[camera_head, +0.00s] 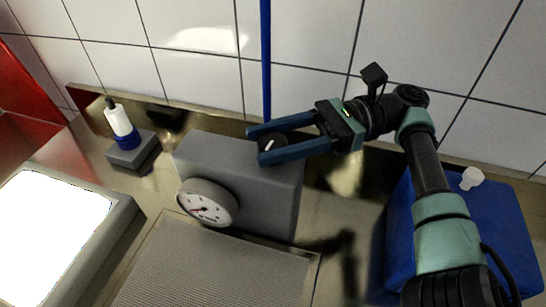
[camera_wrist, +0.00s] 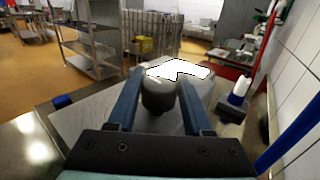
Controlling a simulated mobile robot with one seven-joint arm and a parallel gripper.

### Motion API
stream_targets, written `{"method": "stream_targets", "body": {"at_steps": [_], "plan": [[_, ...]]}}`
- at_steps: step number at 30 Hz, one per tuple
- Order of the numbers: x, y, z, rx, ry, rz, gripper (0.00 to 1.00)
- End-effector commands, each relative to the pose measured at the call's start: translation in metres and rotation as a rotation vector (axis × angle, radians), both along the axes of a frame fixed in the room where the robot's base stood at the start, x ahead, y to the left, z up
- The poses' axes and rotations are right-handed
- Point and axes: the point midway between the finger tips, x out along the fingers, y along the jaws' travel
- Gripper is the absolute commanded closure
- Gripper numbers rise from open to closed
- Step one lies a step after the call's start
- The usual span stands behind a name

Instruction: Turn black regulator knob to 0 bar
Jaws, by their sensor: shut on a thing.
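The black regulator knob (camera_head: 273,144) with a white pointer mark sits on top of a grey regulator box (camera_head: 268,190). My gripper (camera_head: 262,145) has its two blue fingers on either side of the knob and is shut on it. In the wrist view the knob (camera_wrist: 158,93) stands between the two fingers. The round pressure gauge (camera_head: 207,203) is on the front of the box, with a white face and a red needle. Its numbers are too small to read.
A white bottle with a blue base (camera_head: 121,125) stands on a small grey block at the left. A bright lit panel (camera_head: 50,235) is at the lower left. A blue hose (camera_head: 266,60) rises behind the box, near the tiled wall. A blue box (camera_head: 490,235) lies at the right.

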Motion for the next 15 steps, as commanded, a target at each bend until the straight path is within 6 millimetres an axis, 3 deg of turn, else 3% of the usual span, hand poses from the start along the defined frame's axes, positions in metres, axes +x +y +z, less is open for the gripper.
{"method": "stream_targets", "body": {"at_steps": [15], "plan": [[-0.0006,0.0009,0.0003,0.002,0.0,0.032,1.0]]}}
